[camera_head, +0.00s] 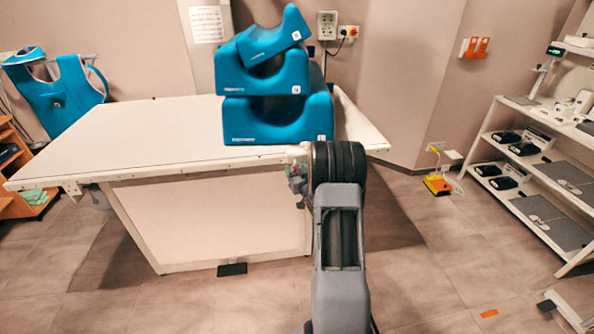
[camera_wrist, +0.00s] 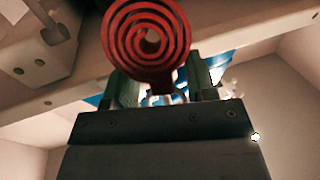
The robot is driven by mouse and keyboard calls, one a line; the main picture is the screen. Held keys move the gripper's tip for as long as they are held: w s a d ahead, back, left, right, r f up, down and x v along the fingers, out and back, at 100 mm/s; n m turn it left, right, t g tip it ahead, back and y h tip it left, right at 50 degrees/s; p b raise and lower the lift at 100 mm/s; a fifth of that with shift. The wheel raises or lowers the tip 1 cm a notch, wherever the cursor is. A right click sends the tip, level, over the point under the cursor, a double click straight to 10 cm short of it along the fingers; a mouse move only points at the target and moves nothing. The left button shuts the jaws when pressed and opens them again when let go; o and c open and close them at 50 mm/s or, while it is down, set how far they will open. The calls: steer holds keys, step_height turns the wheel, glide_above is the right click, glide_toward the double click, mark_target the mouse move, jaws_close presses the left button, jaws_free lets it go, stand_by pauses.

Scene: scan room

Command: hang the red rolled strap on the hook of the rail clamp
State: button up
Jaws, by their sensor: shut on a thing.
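The red rolled strap (camera_wrist: 147,42) shows in the wrist view as a flat spiral coil with a tab below it. My gripper (camera_wrist: 157,82) is shut on the strap, its dark green fingers on either side of the tab. A pale metal loop shows between the fingers; I cannot tell what it belongs to. A grey block with screws and a round knob (camera_wrist: 40,62) is at the upper left, apart from the coil; it may be the rail clamp. In the head view my gripper (camera_head: 297,180) is at the table's front right corner, mostly behind my arm. The strap and hook are not discernible there.
The white table (camera_head: 130,130) carries stacked blue foam supports (camera_head: 270,115) near its right end. Its edge runs close above the coil in the wrist view. A blue apron (camera_head: 60,90) hangs at the left.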

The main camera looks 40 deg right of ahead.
steer(key=shift+a+f, duration=0.1)
steer(key=shift+f, duration=0.7)
steer(key=o, duration=1.4)
steer(key=shift+a, duration=0.1)
steer(key=shift+o, duration=0.3)
steer(key=shift+r, duration=0.1)
steer(key=shift+d, duration=0.2)
steer(key=shift+c, duration=0.2)
steer(key=shift+o, duration=0.2)
steer(key=shift+s+f, duration=0.3)
steer(key=shift+s, duration=0.05)
steer(key=s+a+r, duration=0.1)
steer(key=s+a, duration=0.1)
steer(key=s, duration=1)
steer(key=shift+s+a+r+b, duration=0.15)
steer(key=shift+s+a+b, duration=0.15)
steer(key=shift+s+a, duration=0.1)
